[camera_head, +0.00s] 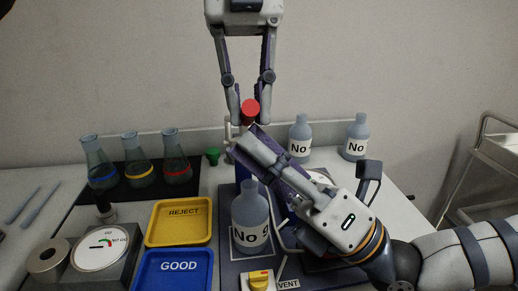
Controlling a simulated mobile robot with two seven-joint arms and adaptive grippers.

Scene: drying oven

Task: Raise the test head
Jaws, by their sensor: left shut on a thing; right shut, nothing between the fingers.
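A red knob (250,108) sits above a purple-blue column, most of which is hidden behind my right gripper and a bottle. My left gripper (250,114) comes down from the top of the picture, with its fingertips on either side of the red knob, shut on it. My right gripper (246,146) reaches in from the right, shut and empty, its fingertips just below the knob. I cannot tell whether it touches the column. I cannot make out the test head clearly. A bottle (248,212) labelled "No 9" stands upright on the dark base (228,262), partly covered by my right gripper.
A yellow REJECT tray (179,233) and a blue GOOD tray (150,285) lie left of the base. A dial gauge (100,251), several flasks (137,168) and a green stopper (213,156) are farther left. Two bottles (299,130), (356,132) stand behind.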

